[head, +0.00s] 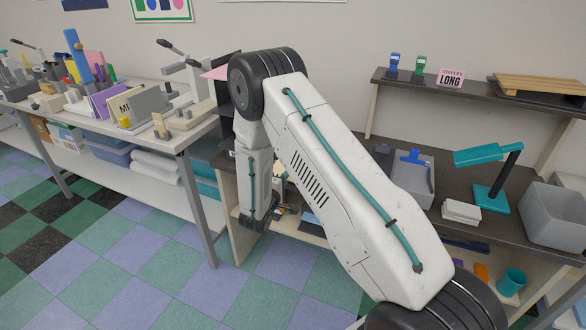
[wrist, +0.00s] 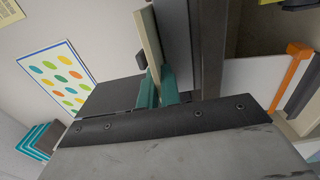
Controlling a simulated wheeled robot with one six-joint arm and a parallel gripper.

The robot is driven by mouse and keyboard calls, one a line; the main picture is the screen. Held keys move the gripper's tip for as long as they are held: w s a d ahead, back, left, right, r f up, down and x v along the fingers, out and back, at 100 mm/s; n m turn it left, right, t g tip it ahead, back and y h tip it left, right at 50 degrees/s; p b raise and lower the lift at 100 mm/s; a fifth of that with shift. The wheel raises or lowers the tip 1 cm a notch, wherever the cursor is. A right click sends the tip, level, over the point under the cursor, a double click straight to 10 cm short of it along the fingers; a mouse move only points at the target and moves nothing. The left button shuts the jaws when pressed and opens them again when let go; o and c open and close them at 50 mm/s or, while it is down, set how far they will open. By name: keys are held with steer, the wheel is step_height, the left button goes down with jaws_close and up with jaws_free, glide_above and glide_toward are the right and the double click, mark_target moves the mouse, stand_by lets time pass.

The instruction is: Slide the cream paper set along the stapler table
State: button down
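My gripper (wrist: 160,92) shows in the wrist view as two teal fingertips close together. A cream slab (wrist: 149,42) runs down to the gap between them, beside a grey board. I cannot tell whether the fingers grip it or whether it is the paper set. In the head view my arm hides most of the gripper, low at the near left end of the dark stapler table (head: 455,232). A small whitish stack (head: 462,211) lies flat on that table, in front of the teal lamp-like stapler; it is apart from my gripper and may be the cream paper set.
On the stapler table are a grey tray with a blue-handled tool (head: 412,158), a teal stapler (head: 490,155) and a grey bin (head: 553,215). A cluttered white table (head: 175,142) stands left; the checkered floor is clear.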

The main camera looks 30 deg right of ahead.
steer(key=shift+f, duration=0.1)
stand_by(0.3)
steer(key=c, duration=1.2)
jaws_free()
steer(key=v, duration=0.7)
steer(key=shift+s+a, duration=0.25)
